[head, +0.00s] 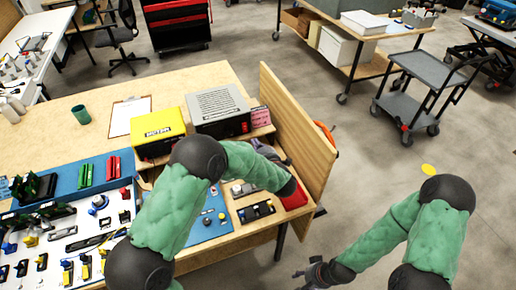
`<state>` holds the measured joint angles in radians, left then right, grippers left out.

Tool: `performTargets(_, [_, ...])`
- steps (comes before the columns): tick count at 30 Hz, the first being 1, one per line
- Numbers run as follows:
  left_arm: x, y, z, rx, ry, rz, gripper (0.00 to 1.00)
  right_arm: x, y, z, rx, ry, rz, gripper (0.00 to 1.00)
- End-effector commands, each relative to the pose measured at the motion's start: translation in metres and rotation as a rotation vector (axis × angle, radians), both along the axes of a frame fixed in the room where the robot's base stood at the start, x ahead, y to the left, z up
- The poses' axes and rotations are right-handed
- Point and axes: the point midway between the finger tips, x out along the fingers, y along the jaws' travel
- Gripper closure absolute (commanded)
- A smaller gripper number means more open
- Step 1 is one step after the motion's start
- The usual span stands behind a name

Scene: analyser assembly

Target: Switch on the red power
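A grey vented power box (220,108) stands on the raised back part of the bench. A small red switch (244,127) shows on its front face; I cannot tell which way it is set. A yellow meter box (158,131) stands to its left. My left gripper (258,146) is just in front of and below the grey box's right front corner, partly hidden behind my forearm. Its fingers are too small and dark to tell open from shut. My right gripper (304,275) hangs low over the floor, off the bench, apart from everything; its finger opening is unclear.
A wooden side panel (298,130) rises right of the box. A pink label card (260,116) stands beside it. Black connectors (256,211) and a red item (295,198) lie on the bench below. Left are a blue mat (68,182), clipboard (130,115) and green cup (81,114).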

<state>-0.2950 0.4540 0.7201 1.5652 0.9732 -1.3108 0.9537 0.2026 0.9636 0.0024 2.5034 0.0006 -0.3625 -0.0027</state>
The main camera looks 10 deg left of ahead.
Motion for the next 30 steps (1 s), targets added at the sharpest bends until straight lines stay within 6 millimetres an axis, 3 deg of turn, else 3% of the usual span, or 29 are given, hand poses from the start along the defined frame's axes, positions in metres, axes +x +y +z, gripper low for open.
performTargets(9, [0.048, 0.034, -0.015, 0.001, 0.0, 0.003, 1.0, 0.0, 0.0, -0.015, 0.0, 0.0, 0.0, 0.5])
performTargets(15, [0.068, 0.046, -0.021, 0.0, 0.0, 0.001, 1.0, 0.0, 0.0, -0.021, 0.0, 0.0, 0.0, 0.5])
performTargets(30, [0.077, 0.052, -0.021, 0.001, 0.0, -0.001, 1.0, 0.0, 0.0, -0.023, 0.0, 0.0, 0.0, 0.5])
